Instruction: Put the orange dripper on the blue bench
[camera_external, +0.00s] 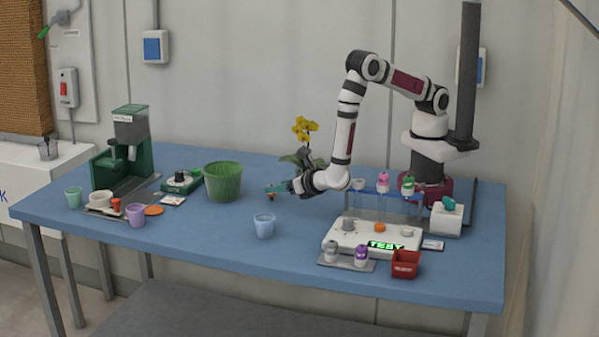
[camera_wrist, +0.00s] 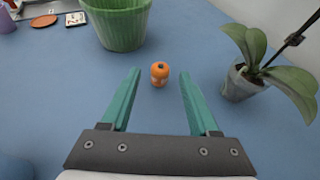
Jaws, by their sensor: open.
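A small orange rounded piece (camera_wrist: 159,74), seemingly the orange dripper, with a dark spot on top, sits on the blue bench (camera_external: 220,236) in the wrist view. My gripper (camera_external: 270,190) is open and empty above the bench in the external view. In the wrist view its two teal fingers (camera_wrist: 158,84) are spread, with the piece centred near their tips. I see no contact. The external view largely hides this piece by the gripper. Another orange piece (camera_external: 380,227) sits on the white TEST unit (camera_external: 345,240).
A green pot (camera_external: 222,182) stands left of my gripper, and a potted yellow orchid (camera_external: 304,135) close behind it. A pale blue cup (camera_external: 264,226) stands in front.

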